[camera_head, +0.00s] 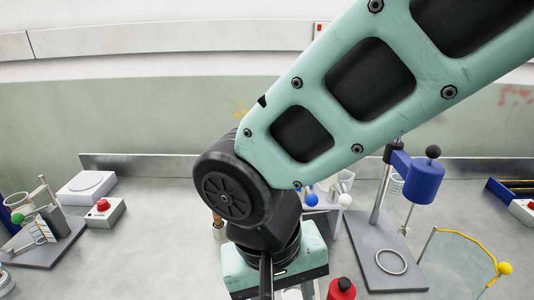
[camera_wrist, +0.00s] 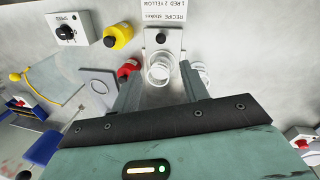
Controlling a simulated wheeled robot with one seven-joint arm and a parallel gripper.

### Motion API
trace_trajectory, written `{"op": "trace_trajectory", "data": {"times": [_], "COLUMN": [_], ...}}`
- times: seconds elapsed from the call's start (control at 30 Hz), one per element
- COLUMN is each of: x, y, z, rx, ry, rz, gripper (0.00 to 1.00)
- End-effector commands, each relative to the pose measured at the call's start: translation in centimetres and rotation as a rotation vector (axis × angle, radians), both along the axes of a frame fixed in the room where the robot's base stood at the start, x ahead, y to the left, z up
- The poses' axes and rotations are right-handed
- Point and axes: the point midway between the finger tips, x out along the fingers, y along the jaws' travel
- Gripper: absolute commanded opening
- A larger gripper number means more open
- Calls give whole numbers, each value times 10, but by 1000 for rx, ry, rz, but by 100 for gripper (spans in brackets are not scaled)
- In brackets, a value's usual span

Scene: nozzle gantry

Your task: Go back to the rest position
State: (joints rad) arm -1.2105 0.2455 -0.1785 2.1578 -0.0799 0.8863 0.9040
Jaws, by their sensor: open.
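My gripper (camera_wrist: 159,88) is open in the wrist view, its two fingers spread to either side of a clear round vessel (camera_wrist: 159,70). The vessel stands on a grey plate with a black knob. I cannot tell how far the fingertips are above it, but nothing is clamped between them. In the head view my gripper (camera_head: 288,288) hangs low at the bottom centre, pointing down. My arm crosses from the upper right and hides much of the bench behind it.
A stand with a blue stirrer head (camera_head: 420,178) is close on the right, beside a yellow-ended wand (camera_head: 504,268). A rack with tools (camera_head: 45,238) and a red-button box (camera_head: 102,208) are left.

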Motion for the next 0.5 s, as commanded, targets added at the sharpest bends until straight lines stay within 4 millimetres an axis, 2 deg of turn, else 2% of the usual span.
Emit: {"op": "trace_trajectory", "data": {"times": [0.23,0.5], "x": [-4,-18], "y": [-47,-97], "z": [7,8], "rx": [117,210], "ry": [84,73], "rz": [157,383], "gripper": [45,45]}}
